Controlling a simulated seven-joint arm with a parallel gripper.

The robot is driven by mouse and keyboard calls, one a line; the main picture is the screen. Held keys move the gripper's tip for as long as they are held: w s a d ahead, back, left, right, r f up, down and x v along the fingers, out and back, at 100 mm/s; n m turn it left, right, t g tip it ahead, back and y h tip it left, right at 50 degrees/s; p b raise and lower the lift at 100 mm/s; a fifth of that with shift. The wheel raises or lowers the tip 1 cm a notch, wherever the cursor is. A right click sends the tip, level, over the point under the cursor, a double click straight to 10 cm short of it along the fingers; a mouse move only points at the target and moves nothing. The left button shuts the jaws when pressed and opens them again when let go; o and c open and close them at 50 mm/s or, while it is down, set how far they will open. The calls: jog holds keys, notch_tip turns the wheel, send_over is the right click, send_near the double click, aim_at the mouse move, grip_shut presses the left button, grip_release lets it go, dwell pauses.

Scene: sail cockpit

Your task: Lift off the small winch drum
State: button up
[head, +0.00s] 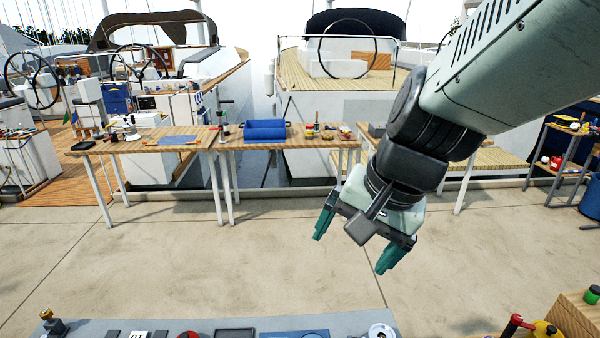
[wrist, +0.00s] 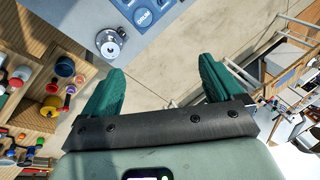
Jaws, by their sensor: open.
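A small silver winch drum (head: 381,331) stands at the right end of a grey-blue bench top (head: 370,320), cut off by the bottom edge of the head view. In the wrist view the round silver drum (wrist: 111,43) shows at upper left, near the bench's corner. My gripper (head: 352,246) hangs over the open floor, above and beyond the drum. Its green fingers are spread wide with nothing between them; they also show in the wrist view (wrist: 163,72), with the drum beyond the left finger. The drum's lower part is hidden.
A blue tray with round recesses (wrist: 147,15) lies beside the drum. A brass-topped fitting (head: 53,323) stands at the bench's left end. Concrete floor (head: 250,260) is clear.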

jog(key=w+d+f+m+g, duration=0.1)
jog(key=w+f+m, duration=0.3)
jog(key=f, duration=0.3)
jog(key=m+g+h, duration=0.2)
jog(key=m+h, duration=0.1)
jog(key=m, duration=0.5)
send_over(381, 335)
notch_tip(381, 335, down, 17)
jog(key=shift+a+f, duration=0.1)
notch_tip(381, 335, down, 5)
jog(key=shift+r, duration=0.2)
jog(key=shift+s+f, duration=0.1)
jog(key=shift+f, duration=3)
jog(key=c, duration=1.3)
